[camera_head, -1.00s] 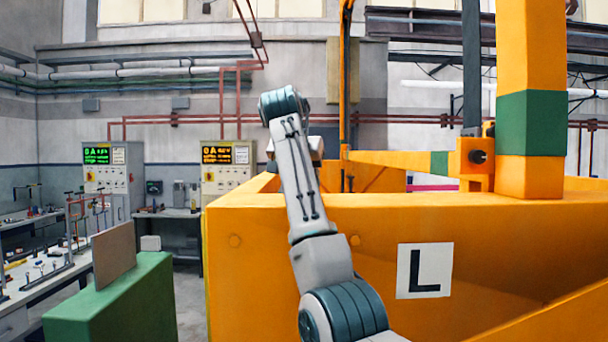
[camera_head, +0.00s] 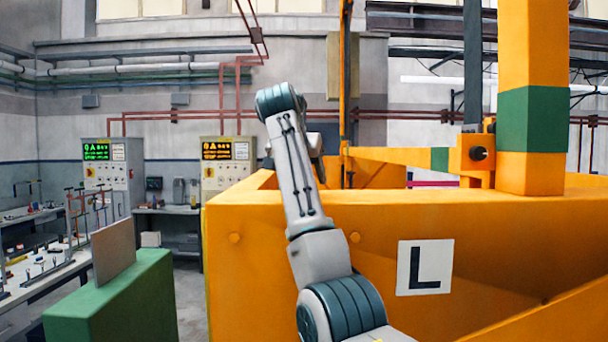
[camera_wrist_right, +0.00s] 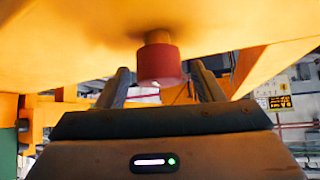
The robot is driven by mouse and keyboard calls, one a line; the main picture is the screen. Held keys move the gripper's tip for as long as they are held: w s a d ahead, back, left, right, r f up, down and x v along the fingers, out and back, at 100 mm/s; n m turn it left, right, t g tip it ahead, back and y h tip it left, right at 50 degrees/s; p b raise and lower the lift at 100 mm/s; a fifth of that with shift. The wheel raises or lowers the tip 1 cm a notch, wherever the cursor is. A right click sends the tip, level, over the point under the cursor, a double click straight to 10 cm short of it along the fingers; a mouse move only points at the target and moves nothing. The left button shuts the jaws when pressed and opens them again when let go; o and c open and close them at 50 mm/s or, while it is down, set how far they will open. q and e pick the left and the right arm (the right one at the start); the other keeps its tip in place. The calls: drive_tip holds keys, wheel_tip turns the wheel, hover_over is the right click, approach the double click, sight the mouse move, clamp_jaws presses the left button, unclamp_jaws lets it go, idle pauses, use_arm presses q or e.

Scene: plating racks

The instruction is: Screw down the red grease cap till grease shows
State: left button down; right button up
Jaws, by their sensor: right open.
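The red grease cap (camera_wrist_right: 159,65) shows in the right wrist view, hanging below the underside of the orange frame (camera_wrist_right: 85,40). My right gripper (camera_wrist_right: 160,82) is open, its two fingers pointing up, one on each side of the cap with a gap visible on both sides. I see no grease around the cap. In the head view my right arm reaches over the orange frame (camera_head: 270,240); its gripper and the cap are hidden there. My left gripper is not in view.
An orange post (camera_head: 530,60) with a green band stands at the right. A sign with an L (camera_head: 424,267) is on the frame's front. A green block (camera_head: 115,305) with a brown panel stands at the left. Control cabinets (camera_head: 220,170) stand behind.

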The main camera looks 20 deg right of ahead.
drive_tip(key=b+v, duration=0.5)
drive_tip(key=v, duration=0.5)
drive_tip(key=shift+s+a+r+b, duration=0.2)
drive_tip(key=shift+a+r+b, duration=0.05)
drive_tip(key=shift+b, duration=0.15)
